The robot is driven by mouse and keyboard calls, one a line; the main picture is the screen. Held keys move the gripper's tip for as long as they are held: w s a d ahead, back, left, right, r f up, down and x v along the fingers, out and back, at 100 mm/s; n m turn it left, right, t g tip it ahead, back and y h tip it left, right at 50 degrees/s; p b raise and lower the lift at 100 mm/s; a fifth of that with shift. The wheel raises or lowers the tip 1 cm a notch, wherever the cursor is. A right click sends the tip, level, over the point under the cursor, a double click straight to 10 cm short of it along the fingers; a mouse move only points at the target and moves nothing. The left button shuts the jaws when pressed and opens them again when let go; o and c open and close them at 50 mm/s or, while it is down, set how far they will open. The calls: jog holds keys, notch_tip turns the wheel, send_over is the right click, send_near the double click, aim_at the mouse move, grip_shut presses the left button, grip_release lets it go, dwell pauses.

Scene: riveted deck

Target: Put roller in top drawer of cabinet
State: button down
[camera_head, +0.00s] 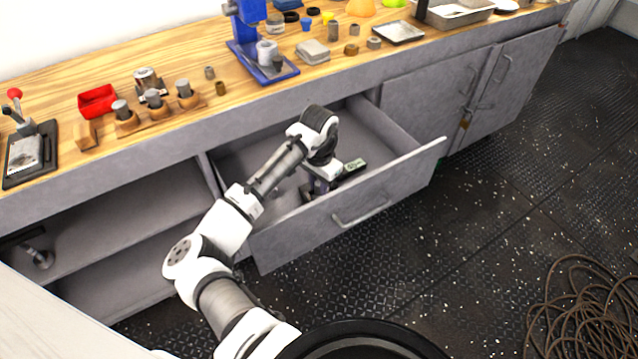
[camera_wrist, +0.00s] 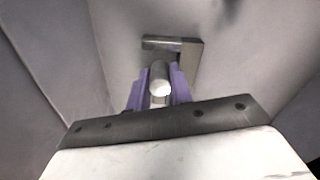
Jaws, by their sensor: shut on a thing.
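The top drawer (camera_head: 400,181) of the grey cabinet (camera_head: 420,92) is pulled open. My gripper (camera_head: 320,187) reaches down inside it, near the drawer's front wall. In the wrist view, the purple fingers of my gripper (camera_wrist: 159,96) are shut on the roller (camera_wrist: 159,80), whose pale round end shows between them. A grey angled part (camera_wrist: 188,52) shows just beyond the fingers and seems to belong to the roller. My arm hides much of the roller in the head view. I cannot tell whether the roller touches the drawer floor.
The wooden worktop (camera_head: 75,70) above holds a red bin (camera_head: 98,101), a blue press (camera_head: 250,40), and several small parts. An open shelf space (camera_head: 120,225) lies left of the drawer. Coiled cable (camera_head: 580,310) lies on the dark floor at right. The drawer's back right looks clear.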

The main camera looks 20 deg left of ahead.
jog(key=shift+f, duration=0.6)
jog(key=c, duration=1.3)
grip_release()
jog(key=shift+o, duration=0.2)
notch_tip(320, 180, up, 13)
jog(key=shift+r, duration=0.1)
